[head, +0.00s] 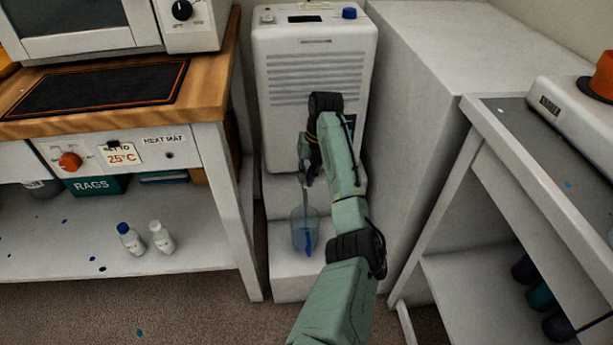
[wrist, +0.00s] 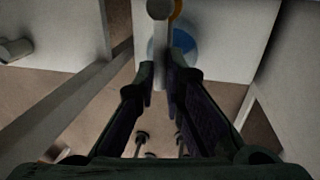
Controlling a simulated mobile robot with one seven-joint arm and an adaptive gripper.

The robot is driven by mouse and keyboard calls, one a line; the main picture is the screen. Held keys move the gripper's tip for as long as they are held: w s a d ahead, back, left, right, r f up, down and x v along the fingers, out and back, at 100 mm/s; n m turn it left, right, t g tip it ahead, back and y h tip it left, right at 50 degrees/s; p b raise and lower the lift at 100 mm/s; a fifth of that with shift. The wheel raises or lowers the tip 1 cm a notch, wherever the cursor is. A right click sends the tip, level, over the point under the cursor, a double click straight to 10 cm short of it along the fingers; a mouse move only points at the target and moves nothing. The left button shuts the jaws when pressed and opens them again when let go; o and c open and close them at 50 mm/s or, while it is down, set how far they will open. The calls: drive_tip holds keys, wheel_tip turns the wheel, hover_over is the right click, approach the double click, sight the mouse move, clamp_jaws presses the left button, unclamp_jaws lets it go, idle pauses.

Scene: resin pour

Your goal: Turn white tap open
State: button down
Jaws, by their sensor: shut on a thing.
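My gripper (head: 309,180) is in front of the white machine (head: 275,75), pointing down, above a clear cup. In the wrist view its two fingers (wrist: 160,82) are closed around a pale narrow piece (wrist: 159,55) with a rounded end, which looks like the white tap's handle. My arm hides most of the tap in the head view, so how far it is turned cannot be told. The clear cup (head: 297,226) with something blue inside stands on a white step below; it also shows in the wrist view (wrist: 183,42).
A wooden-topped bench (head: 205,75) stands left, with two small bottles (head: 162,237) on its lower shelf. A tall white cabinet (head: 412,150) stands close to my arm on the right, beside another bench (head: 480,125). An orange piece (wrist: 176,9) is beside the pale piece.

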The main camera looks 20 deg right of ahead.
drive_tip(key=shift+w, duration=0.1)
drive_tip(key=c, duration=1.7)
unclamp_jaws()
drive_tip(key=shift+o, duration=0.2)
wheel_tip(320, 180, up, 12)
drive_tip(key=d, duration=0.2)
drive_tip(key=shift+s+d, duration=0.2)
drive_tip(key=shift+s, duration=0.1)
drive_tip(key=shift+f, duration=0.15)
